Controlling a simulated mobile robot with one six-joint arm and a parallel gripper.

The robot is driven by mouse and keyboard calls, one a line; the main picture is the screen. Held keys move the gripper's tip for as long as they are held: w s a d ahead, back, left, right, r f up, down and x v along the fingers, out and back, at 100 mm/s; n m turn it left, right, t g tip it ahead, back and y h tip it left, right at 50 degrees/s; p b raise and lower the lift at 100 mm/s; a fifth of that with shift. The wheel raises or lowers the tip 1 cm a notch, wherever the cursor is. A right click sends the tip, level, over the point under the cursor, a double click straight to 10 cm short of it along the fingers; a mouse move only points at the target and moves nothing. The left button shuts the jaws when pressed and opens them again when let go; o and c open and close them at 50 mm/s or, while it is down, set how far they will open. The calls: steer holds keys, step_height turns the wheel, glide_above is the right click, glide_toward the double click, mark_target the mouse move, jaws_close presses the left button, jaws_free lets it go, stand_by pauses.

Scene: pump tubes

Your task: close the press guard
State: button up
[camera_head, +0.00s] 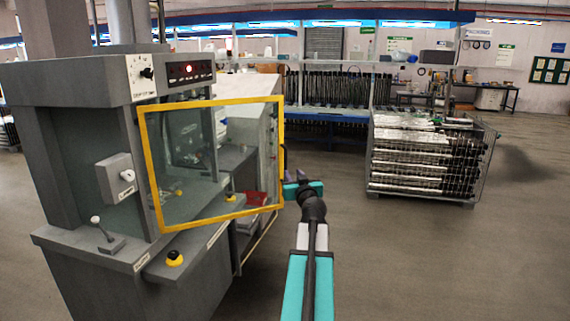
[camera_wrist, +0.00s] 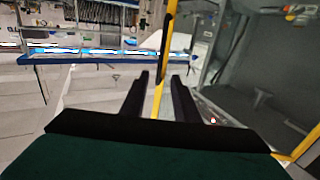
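The press guard is a clear panel in a yellow frame (camera_head: 214,216). It stands swung out from the front of the grey press (camera_head: 60,90), its left side by the press body. My gripper (camera_head: 290,182) is at the guard's right edge in the head view. In the wrist view, my gripper's two black fingers (camera_wrist: 160,80) are apart. A yellow upright bar of the guard (camera_wrist: 170,30) runs between them, with gaps visible on both sides near the tips. Whether the bar lies fully between the fingers in depth is unclear.
The press has a dial and lit panel (camera_head: 190,72), a lever (camera_head: 100,232) and a yellow-based button (camera_head: 174,258) on its front ledge. A wire crate of tubes (camera_head: 430,190) stands on the right. Racks (camera_head: 335,95) line the back. Floor between is clear.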

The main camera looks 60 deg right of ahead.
steer(key=shift+p+x, duration=2.05)
steer(key=shift+x, duration=4.5)
steer(key=shift+f, duration=0.1)
jaws_close()
